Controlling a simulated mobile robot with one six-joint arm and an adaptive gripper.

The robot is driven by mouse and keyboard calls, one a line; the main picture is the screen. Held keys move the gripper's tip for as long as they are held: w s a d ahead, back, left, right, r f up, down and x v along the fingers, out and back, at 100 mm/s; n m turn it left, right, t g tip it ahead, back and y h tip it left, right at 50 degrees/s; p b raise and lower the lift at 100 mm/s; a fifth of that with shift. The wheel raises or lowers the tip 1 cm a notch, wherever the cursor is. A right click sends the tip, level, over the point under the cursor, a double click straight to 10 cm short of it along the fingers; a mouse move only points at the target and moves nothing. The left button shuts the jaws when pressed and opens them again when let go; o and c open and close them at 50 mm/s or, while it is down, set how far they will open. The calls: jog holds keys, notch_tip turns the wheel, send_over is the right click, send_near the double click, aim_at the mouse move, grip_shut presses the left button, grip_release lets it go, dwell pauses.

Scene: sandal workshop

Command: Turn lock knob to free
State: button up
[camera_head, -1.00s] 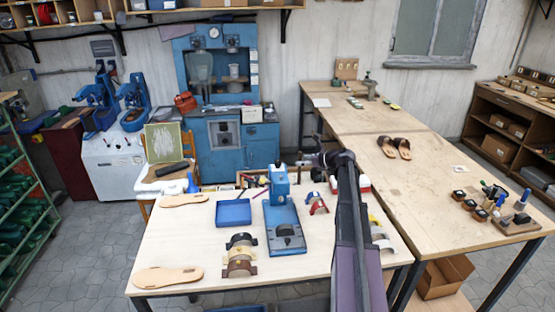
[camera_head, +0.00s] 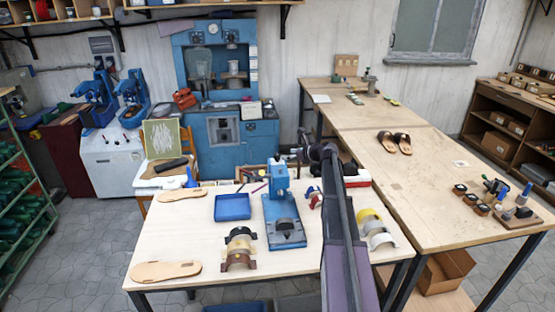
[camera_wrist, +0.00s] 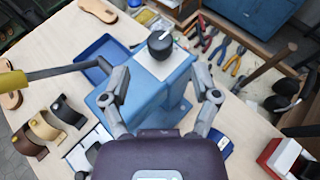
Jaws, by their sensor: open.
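A blue bench press (camera_head: 284,222) stands on the near table, with an upright blue head (camera_head: 277,182) at its back. In the wrist view the blue head (camera_wrist: 158,95) lies below my gripper, and a round black knob (camera_wrist: 160,46) shows on its pale top plate. I cannot read which way the knob is set. My gripper (camera_wrist: 161,72) is open and empty, its fingers spread to the left and right of the head, with the knob just beyond the fingertips in the picture. I cannot tell its height above the press. In the head view my arm hides part of the gripper.
A blue tray (camera_head: 232,207) and curved straps (camera_head: 240,248) lie left of the press. Pliers and other hand tools (camera_wrist: 225,58) lie behind it. A grey rod with a yellow end (camera_wrist: 14,81) crosses the wrist view's left. A red and white box (camera_wrist: 285,158) stands at right.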

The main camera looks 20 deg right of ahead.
aim_at(278, 155)
jog(key=shift+b+x, duration=1.05)
jog(key=shift+x, duration=2.35)
grip_shut()
